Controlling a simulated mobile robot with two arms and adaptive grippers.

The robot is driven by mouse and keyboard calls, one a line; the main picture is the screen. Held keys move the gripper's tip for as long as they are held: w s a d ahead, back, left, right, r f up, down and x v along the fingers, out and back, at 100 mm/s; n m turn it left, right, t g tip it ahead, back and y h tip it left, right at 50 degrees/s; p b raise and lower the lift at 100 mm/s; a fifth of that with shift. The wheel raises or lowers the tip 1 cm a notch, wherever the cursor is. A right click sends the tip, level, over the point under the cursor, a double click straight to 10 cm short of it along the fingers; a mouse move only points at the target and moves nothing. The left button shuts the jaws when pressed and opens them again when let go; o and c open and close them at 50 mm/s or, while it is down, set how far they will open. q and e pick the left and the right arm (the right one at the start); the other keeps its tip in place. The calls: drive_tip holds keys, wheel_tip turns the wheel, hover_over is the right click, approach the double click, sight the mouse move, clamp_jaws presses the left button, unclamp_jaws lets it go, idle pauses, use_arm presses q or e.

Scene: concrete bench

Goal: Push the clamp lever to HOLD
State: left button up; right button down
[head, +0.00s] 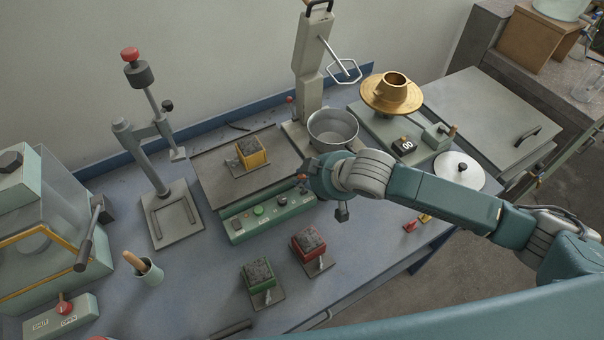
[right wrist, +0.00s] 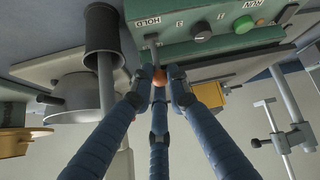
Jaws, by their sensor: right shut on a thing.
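The clamp lever is a short dark stem with an orange knob (right wrist: 160,78), on the green control box (head: 240,226). In the right wrist view its stem stands just by the HOLD label (right wrist: 147,21); I cannot tell whether it is fully at its stop. My right gripper (head: 305,181) reaches the right end of the box in the head view and partly hides the lever. In the right wrist view its blue fingers (right wrist: 160,88) are closed in around the knob. My left gripper is not in view.
On the plate behind the box sits a yellow block mould (head: 253,154). A metal pot (head: 333,128) stands close behind my right wrist. Red (head: 309,244) and green (head: 258,275) moulds stand in front. A press stand (head: 172,215) is at left.

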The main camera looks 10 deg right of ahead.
drive_tip(key=shift+s+d+f+t+y+b, duration=0.25)
drive_tip(key=shift+s+t+b, duration=0.2)
drive_tip(key=shift+b, duration=0.25)
drive_tip(key=shift+s+d+f+t+y+b, duration=0.15)
drive_tip(key=shift+s+f+t+b, duration=0.2)
drive_tip(key=shift+t+b, duration=0.25)
drive_tip(key=shift+s+r+t+b, duration=0.15)
drive_tip(key=shift+t+b, duration=0.2)
drive_tip(key=shift+b, duration=0.15)
drive_tip(key=c, duration=1.7)
unclamp_jaws()
drive_tip(key=shift+o, duration=0.2)
drive_tip(key=shift+r, duration=0.15)
drive_tip(key=shift+s+d+r, duration=0.1)
drive_tip(key=shift+d+r, duration=0.05)
drive_tip(key=v, duration=1.1)
drive_tip(key=shift+d, duration=0.3)
